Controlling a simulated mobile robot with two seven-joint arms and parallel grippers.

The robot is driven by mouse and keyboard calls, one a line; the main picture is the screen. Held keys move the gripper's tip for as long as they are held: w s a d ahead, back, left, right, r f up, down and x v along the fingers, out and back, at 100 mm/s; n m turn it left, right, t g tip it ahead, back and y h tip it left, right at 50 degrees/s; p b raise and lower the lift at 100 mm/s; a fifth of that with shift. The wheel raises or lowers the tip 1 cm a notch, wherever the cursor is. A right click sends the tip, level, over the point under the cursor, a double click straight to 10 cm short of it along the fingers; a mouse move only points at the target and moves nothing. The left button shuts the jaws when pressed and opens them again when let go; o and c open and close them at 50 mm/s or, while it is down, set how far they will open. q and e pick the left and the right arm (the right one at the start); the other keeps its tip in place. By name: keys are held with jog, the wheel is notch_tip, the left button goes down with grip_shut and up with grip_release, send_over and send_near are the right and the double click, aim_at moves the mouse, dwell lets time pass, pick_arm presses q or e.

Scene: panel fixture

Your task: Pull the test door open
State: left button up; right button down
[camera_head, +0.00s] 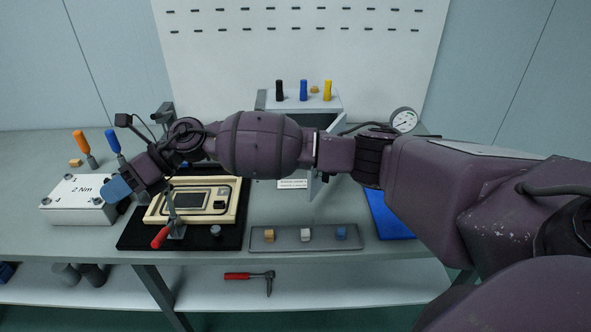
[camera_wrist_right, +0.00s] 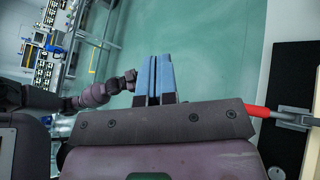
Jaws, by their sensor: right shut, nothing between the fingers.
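The grey box (camera_head: 330,101) that seems to carry the test door stands at the back middle. My right arm crosses in front and hides most of its front. A pale upright panel (camera_head: 316,187), perhaps the door swung outward, shows below the arm; I cannot tell how far it stands open. My right gripper (camera_head: 117,189) is far left of the box, beside the white "2 Nm" block, shut and empty. Its blue fingers (camera_wrist_right: 155,79) show in the wrist view. A purple arm, probably my left, shows there too; its gripper (camera_wrist_right: 130,79) is too small to read.
The white block (camera_head: 78,208) and a beige device (camera_head: 232,212) on a black mat lie near the right gripper. A red-handled clamp (camera_head: 162,236) stands there. A grey tray (camera_head: 290,245) with small cubes and a blue mat (camera_head: 388,222) lie in front. A gauge (camera_head: 404,119) stands behind.

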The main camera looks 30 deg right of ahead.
jog(key=w+d+f+n+h+b, duration=0.1)
jog(key=w+d+f+n+h, duration=0.25)
jog(key=d+h, duration=0.35)
jog(key=w+d+f+n+h, duration=0.25)
jog(key=d+n+h, duration=0.2)
jog(key=d, duration=0.55)
jog(key=d+r+n+g+h, duration=0.3)
jog(key=d+h, duration=0.7)
jog(key=d, duration=0.5)
pick_arm(q)
jog(key=shift+s+a+f, duration=0.1)
jog(key=shift+s+f, duration=0.2)
jog(key=shift+f, duration=0.25)
jog(key=shift+s+f, duration=0.3)
jog(key=shift+f, duration=0.2)
pick_arm(e)
jog(key=s+d+f, duration=0.6)
jog(key=d+f, duration=0.1)
jog(key=f, duration=0.1)
jog(key=shift+s+d, duration=0.2)
jog(key=shift+s, duration=0.15)
jog(key=shift+y, duration=0.25)
